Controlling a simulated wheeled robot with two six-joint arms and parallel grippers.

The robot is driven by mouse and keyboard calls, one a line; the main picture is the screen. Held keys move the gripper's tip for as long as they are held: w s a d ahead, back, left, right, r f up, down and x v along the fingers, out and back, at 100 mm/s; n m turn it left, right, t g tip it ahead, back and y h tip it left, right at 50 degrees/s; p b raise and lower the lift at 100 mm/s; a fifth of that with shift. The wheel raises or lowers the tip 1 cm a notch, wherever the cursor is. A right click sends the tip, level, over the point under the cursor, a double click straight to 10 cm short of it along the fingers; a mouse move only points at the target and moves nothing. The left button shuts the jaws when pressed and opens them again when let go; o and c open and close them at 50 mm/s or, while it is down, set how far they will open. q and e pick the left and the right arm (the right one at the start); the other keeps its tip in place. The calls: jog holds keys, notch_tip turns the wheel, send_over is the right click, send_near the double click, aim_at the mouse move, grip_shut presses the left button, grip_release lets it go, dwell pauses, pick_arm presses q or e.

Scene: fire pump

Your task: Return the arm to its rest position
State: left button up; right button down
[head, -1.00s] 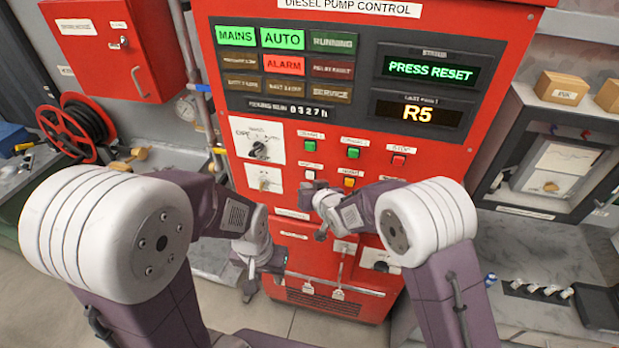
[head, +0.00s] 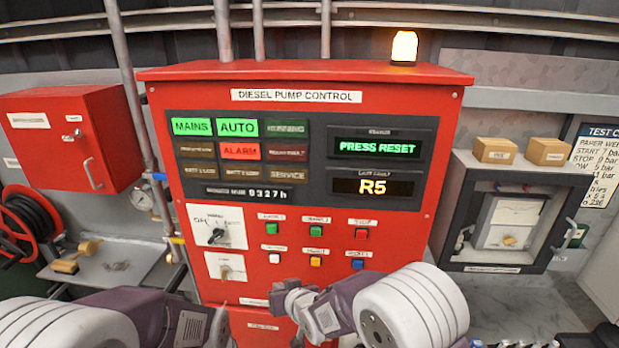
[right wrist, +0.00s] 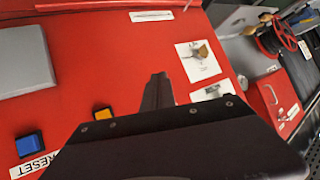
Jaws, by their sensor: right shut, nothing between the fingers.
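My right gripper (head: 284,298) is shut and empty in front of the red pump control panel (head: 300,225), below the white button (head: 274,258). It appears apart from the panel. In the right wrist view, the shut fingers (right wrist: 157,90) point toward the red panel face, near the yellow button (right wrist: 102,112) and a selector switch plate (right wrist: 197,62). My right forearm comes in from the lower right of the head view.
The panel shows "PRESS RESET" (head: 378,148) and a lit ALARM lamp (head: 240,151). An amber beacon (head: 404,48) glows on top. A red box (head: 75,140) and hose reel (head: 25,225) are left, a grey cabinet (head: 515,215) right.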

jog(key=s+d+f+m+g+h+b, duration=0.25)
jog(key=d+f+b, duration=0.4)
jog(key=d, duration=0.65)
jog(key=s+d+f+g+h+b, duration=0.1)
jog(key=s+d+f+g, duration=0.1)
jog(key=s+d, duration=0.3)
jog(key=s+d+f+m+g+h+b, duration=0.1)
jog(key=s+d+f+g+b, duration=0.1)
jog(key=s+d+f, duration=0.3)
jog(key=s+d+f+m+g+h+b, duration=0.1)
jog(key=s+d+f+g, duration=0.1)
jog(key=s+d, duration=0.4)
jog(key=s+f, duration=0.1)
jog(key=s, duration=0.2)
jog(key=shift+s+d+f+h+b, duration=0.15)
jog(key=shift+s+d+h+b, duration=0.15)
jog(key=shift+s+h+b, duration=0.1)
